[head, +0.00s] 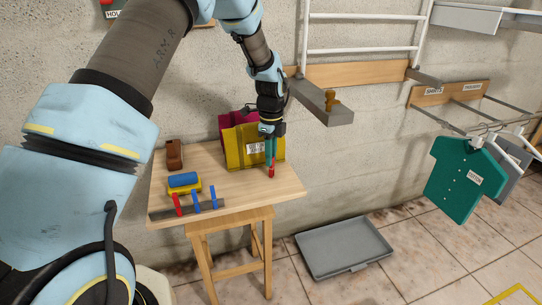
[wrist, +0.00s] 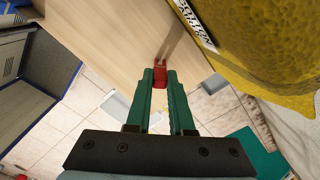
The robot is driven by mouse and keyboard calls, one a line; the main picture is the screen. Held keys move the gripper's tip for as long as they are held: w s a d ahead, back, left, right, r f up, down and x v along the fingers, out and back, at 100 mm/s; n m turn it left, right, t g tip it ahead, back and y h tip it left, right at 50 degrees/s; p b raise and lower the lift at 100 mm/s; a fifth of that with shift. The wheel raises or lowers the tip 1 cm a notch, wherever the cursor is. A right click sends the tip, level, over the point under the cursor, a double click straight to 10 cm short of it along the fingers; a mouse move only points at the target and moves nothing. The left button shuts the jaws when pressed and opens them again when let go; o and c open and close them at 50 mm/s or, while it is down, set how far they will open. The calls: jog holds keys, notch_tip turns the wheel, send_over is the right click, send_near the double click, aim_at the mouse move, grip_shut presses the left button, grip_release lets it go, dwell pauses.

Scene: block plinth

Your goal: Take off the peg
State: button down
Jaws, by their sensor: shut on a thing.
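My gripper (head: 271,153) points down over the right part of the wooden table (head: 225,203). Its green fingers are shut on a red peg (head: 271,172), which shows below the fingertips. In the wrist view the red peg (wrist: 160,75) sits between the fingertips, with wood behind it. A yellow cloth-like piece (head: 236,148) with a white label stands just behind the gripper, and a magenta piece (head: 226,123) is behind that. In the wrist view the yellow piece (wrist: 262,45) is at the upper right, apart from the peg in the picture.
A dark rail (head: 160,215) at the table's front left carries one red and two blue pegs. A blue roll (head: 183,180) on a yellow base and a brown block (head: 174,154) are behind it. A grey tray (head: 345,249) lies on the floor. A grey shelf (head: 322,103) juts from the wall nearby.

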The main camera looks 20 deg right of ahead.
jog(key=c, duration=0.7)
grip_release()
